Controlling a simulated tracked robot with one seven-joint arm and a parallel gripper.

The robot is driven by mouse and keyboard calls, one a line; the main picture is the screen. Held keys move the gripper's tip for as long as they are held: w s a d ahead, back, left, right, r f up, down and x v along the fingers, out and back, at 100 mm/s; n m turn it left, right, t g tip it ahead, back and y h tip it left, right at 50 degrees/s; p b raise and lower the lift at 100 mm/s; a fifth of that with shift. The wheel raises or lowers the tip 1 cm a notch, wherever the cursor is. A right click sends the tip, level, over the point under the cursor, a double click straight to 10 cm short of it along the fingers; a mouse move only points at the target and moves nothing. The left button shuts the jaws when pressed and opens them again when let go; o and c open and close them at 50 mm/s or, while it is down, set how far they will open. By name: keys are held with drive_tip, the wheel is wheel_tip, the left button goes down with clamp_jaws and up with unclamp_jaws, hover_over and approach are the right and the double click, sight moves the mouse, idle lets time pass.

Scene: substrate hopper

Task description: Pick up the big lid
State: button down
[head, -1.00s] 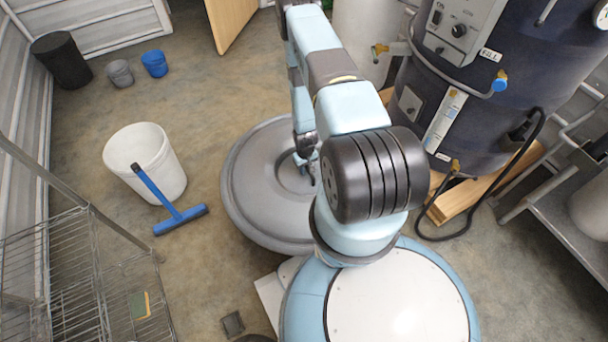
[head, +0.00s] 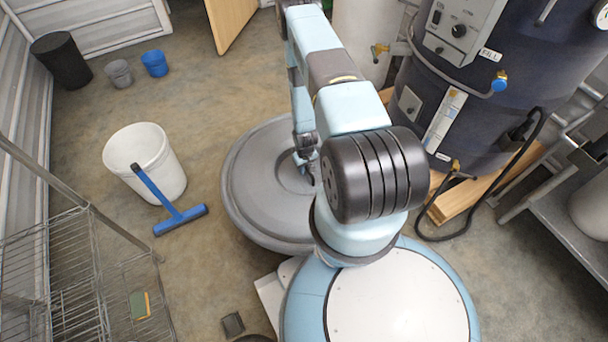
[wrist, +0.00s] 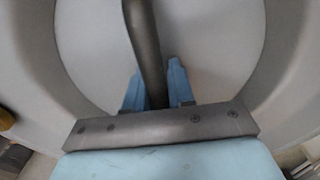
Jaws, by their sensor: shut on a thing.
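The big lid (head: 250,205) is a wide, round grey disc with a raised rim and a recessed middle, left of my arm in the head view. In the wrist view its pale surface (wrist: 210,40) fills most of the picture, with a dark grey handle bar (wrist: 143,40) crossing the recess. My gripper (wrist: 155,85) is shut on this bar, one light blue finger on each side. In the head view my gripper (head: 305,172) is over the recess and partly hidden by my arm. What is under the lid is hidden, and I cannot tell if it is raised.
A wire rack (head: 75,285) is at the lower left. A large dark tank (head: 480,90) with a hose stands at the right. Open floor lies behind the bucket.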

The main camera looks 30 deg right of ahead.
drive_tip(key=shift+r, duration=0.1)
idle(0.3)
wheel_tip(320, 180, up, 10)
drive_tip(key=shift+f, duration=0.1)
drive_tip(key=w+a+r, duration=0.3)
drive_tip(key=a+r, duration=0.1)
drive_tip(key=r, duration=0.5)
drive_tip(key=w+a+r, duration=0.4)
drive_tip(key=r, duration=0.6)
drive_tip(key=w+a+r, duration=0.4)
drive_tip(key=r, duration=0.6)
drive_tip(key=shift+w+a+r, duration=0.15)
drive_tip(key=shift+w+r, duration=0.05)
drive_tip(key=shift+f, duration=0.1)
drive_tip(key=s+d+f, duration=0.3)
drive_tip(key=d+f, duration=0.1)
drive_tip(key=f, duration=0.5)
drive_tip(key=s+d+f, duration=0.4)
drive_tip(key=f, duration=0.6)
drive_tip(key=s+d+f, duration=0.4)
drive_tip(key=f, duration=0.6)
drive_tip(key=shift+s+d, duration=0.15)
drive_tip(key=shift+d, duration=0.05)
